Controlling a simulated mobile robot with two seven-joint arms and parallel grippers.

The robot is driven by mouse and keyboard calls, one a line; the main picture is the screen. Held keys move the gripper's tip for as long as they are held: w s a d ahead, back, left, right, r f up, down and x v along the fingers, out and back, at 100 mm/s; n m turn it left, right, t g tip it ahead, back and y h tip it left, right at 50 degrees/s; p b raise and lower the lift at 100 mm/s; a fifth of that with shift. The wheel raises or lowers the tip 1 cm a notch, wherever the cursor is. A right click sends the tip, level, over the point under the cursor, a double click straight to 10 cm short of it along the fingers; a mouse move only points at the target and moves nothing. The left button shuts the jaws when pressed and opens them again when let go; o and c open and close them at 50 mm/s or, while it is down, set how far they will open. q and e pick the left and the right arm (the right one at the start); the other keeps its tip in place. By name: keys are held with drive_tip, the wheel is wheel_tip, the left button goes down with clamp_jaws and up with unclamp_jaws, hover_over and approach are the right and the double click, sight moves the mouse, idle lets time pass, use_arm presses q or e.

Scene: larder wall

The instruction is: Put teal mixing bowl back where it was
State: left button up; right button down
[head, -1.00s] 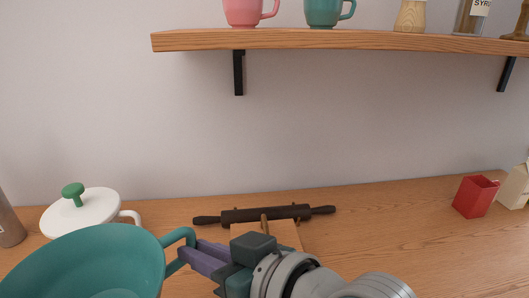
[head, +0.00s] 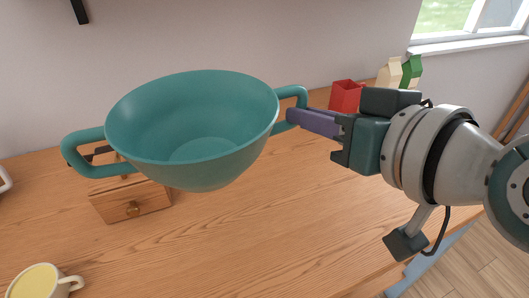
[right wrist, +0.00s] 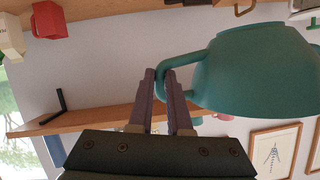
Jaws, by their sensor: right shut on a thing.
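The teal mixing bowl (head: 190,125) is held in the air above the wooden counter, upright with a slight tilt, its inside empty. It has a loop handle on each side. My right gripper (head: 293,117) is shut on the bowl's right handle. In the right wrist view the bowl (right wrist: 255,70) fills the upper right, and the fingers of my right gripper (right wrist: 163,80) close around its handle. My left gripper is not in view.
A small wooden drawer box (head: 130,200) stands behind and below the bowl, with a rolling pin partly hidden. A yellow-filled cup (head: 38,282) is at the front left. A red carton (head: 346,96) and other cartons (head: 400,74) stand at the back right. The middle counter (head: 240,235) is clear.

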wheel_tip(320, 180, down, 20)
drive_tip(key=b, duration=0.9)
drive_tip(key=shift+r, duration=0.2)
drive_tip(key=c, duration=1.3)
unclamp_jaws()
drive_tip(key=shift+f, duration=0.25)
drive_tip(key=o, duration=0.4)
drive_tip(key=shift+r, duration=0.1)
drive_tip(key=shift+o, duration=0.2)
